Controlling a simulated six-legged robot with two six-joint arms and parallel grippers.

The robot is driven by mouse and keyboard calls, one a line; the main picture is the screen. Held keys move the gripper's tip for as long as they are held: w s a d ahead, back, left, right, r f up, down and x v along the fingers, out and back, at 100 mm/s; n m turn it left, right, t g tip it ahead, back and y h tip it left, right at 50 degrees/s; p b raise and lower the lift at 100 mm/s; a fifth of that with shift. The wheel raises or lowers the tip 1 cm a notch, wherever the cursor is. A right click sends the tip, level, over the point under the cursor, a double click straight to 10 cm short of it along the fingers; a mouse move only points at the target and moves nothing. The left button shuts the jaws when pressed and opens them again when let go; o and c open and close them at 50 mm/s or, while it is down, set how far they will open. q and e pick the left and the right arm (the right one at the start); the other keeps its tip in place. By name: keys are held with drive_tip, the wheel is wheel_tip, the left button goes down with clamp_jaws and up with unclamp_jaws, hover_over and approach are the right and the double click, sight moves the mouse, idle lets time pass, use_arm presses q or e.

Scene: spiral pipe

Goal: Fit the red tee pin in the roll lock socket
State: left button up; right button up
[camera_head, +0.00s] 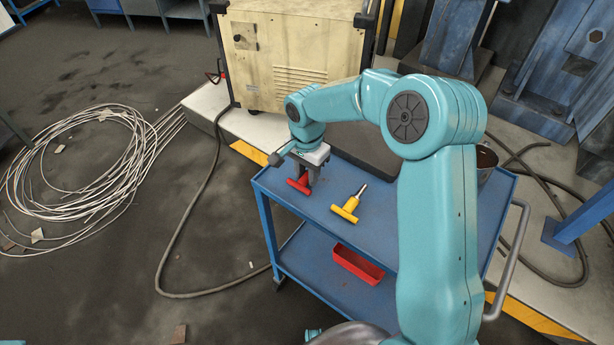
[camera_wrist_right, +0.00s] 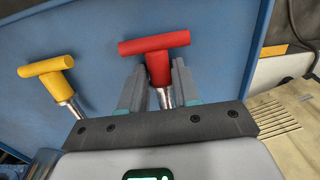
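The red tee pin (camera_head: 299,186) lies at the left end of the blue cart's top. It also shows in the right wrist view (camera_wrist_right: 157,62), its red crossbar beyond the fingertips and its metal shank pointing back toward the palm. My right gripper (camera_head: 303,172) is down over it, with its two fingers (camera_wrist_right: 158,80) on either side of the stem. The fingers are close to the stem, but I cannot tell whether they press on it. My left gripper is out of view. I cannot make out the roll lock socket in either view.
A yellow tee pin (camera_head: 350,206) lies right of the red one on the blue cart (camera_head: 383,228). A red bin (camera_head: 357,264) sits on the lower shelf. A beige cabinet (camera_head: 290,55) stands behind. Coiled cable (camera_head: 85,165) and a dark hose (camera_head: 188,293) lie on the floor at left.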

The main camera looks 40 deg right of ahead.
clamp_jaws()
drive_tip(key=shift+r, duration=0.15)
